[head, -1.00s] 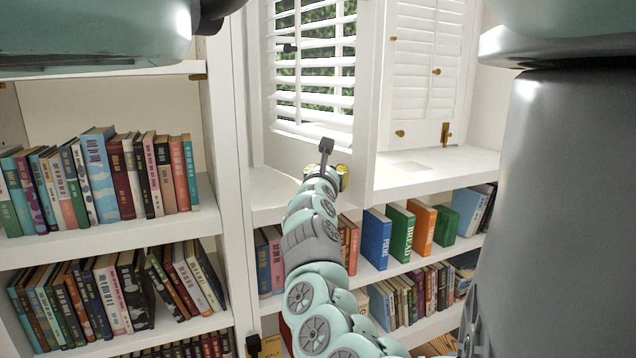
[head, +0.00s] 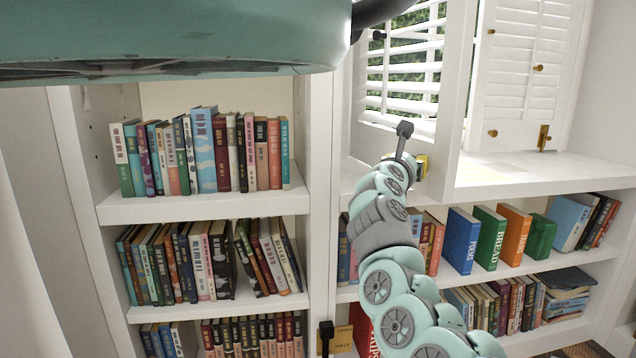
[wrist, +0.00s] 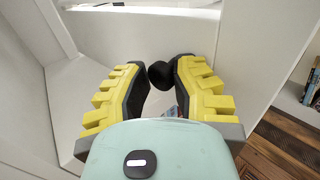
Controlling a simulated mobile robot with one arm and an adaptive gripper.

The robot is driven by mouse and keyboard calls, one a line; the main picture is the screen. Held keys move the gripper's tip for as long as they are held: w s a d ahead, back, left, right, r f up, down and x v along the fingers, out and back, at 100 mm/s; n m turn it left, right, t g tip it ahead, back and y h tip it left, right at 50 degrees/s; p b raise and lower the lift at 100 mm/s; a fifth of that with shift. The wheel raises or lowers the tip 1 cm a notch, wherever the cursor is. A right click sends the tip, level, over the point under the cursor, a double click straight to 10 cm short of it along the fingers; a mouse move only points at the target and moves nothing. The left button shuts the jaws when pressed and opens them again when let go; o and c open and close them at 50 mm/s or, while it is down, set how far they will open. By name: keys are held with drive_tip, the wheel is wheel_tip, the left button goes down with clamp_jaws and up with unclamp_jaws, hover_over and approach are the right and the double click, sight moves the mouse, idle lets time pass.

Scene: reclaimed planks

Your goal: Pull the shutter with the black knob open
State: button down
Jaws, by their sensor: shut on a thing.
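The white louvred shutter (head: 397,118) stands at the window in the upper middle of the head view, with greenery behind its slats. A small black knob (head: 379,35) shows high on its left side. My gripper (head: 420,167) is low at the shutter's lower edge, its yellow pads partly hidden by my wrist. In the wrist view, the yellow-padded fingers (wrist: 160,80) are closed on a round black knob (wrist: 161,75) at their tips. A white panel lies just beyond it. The exact angle of the shutter is hard to tell.
A second white shutter (head: 530,75) with brass knobs stands at the right above a bare white ledge (head: 530,172). Bookshelves (head: 200,208) fill the left and the space below. A small yellow sign (head: 341,338) reads "OPEN" and "HALF".

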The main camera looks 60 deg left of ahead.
drive_tip(key=s+a+f+m+h+b, duration=0.1)
drive_tip(key=s+a+b, duration=0.1)
drive_tip(key=s, duration=0.3)
drive_tip(key=shift+s+a+f, duration=0.3)
drive_tip(key=shift+a+f, duration=0.05)
drive_tip(key=shift+a, duration=0.1)
drive_tip(key=shift+t+h, duration=0.3)
drive_tip(key=shift+h, duration=0.1)
drive_tip(key=shift+r, duration=0.1)
drive_tip(key=c, duration=1.2)
unclamp_jaws()
drive_tip(key=shift+r, duration=0.1)
drive_tip(key=shift+o, duration=1)
drive_tip(key=shift+w+a+r, duration=0.15)
drive_tip(key=shift+a, duration=0.15)
drive_tip(key=shift+o, duration=1.3)
drive_tip(key=shift+r+m, duration=0.15)
drive_tip(key=shift+m, duration=0.15)
drive_tip(key=shift+w+d+r, duration=0.1)
